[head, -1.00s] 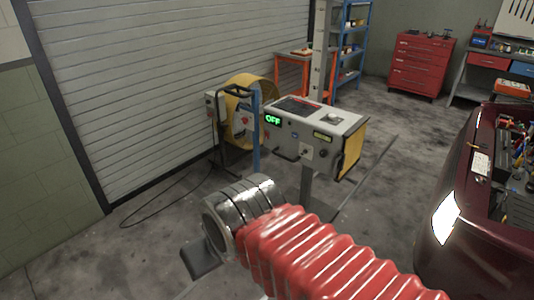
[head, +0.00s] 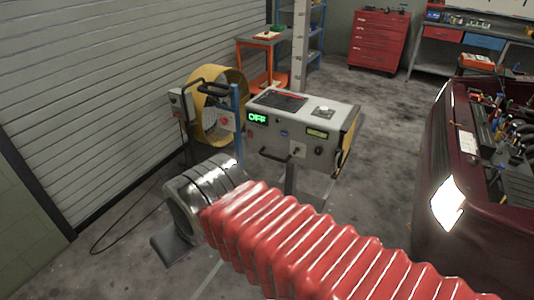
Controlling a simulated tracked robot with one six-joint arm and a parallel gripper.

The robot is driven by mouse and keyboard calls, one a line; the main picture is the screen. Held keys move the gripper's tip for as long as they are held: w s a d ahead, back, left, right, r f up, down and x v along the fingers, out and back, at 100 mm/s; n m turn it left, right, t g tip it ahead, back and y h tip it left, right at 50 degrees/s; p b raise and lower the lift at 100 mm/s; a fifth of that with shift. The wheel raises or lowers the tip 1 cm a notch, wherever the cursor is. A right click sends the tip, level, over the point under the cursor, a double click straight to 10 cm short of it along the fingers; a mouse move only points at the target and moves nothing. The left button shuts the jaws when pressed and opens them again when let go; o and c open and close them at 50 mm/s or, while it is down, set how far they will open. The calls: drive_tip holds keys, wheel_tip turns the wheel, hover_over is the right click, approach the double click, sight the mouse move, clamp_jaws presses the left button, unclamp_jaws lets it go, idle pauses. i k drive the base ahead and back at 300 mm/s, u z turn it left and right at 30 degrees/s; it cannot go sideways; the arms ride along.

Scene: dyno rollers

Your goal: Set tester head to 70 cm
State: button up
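The tester head (head: 290,145) is a light grey box with a black panel on top and a green display reading OFF. A handle, knobs and a small yellowish display are on its front, and yellow shows at its right end. It sits at a pale upright column (head: 299,45) with scale marks too small to read. My arm, in red bellows with a metal cuff, reaches up from the lower right. Of my gripper (head: 174,248), only a dark grey part shows past the cuff, low and left of the tester head and apart from it. Its fingertips are hidden.
A dark red car (head: 435,215) with its bonnet open and headlight lit stands at right. A yellow round fan (head: 235,120) and a blue-framed trolley stand left of the tester. A cable lies on the floor near the shutter (head: 90,90). Floor between tester and car is clear.

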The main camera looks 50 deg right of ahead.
sight(268, 140)
drive_tip(key=z, duration=0.35)
drive_tip(key=i, duration=1)
drive_tip(key=z, duration=0.4)
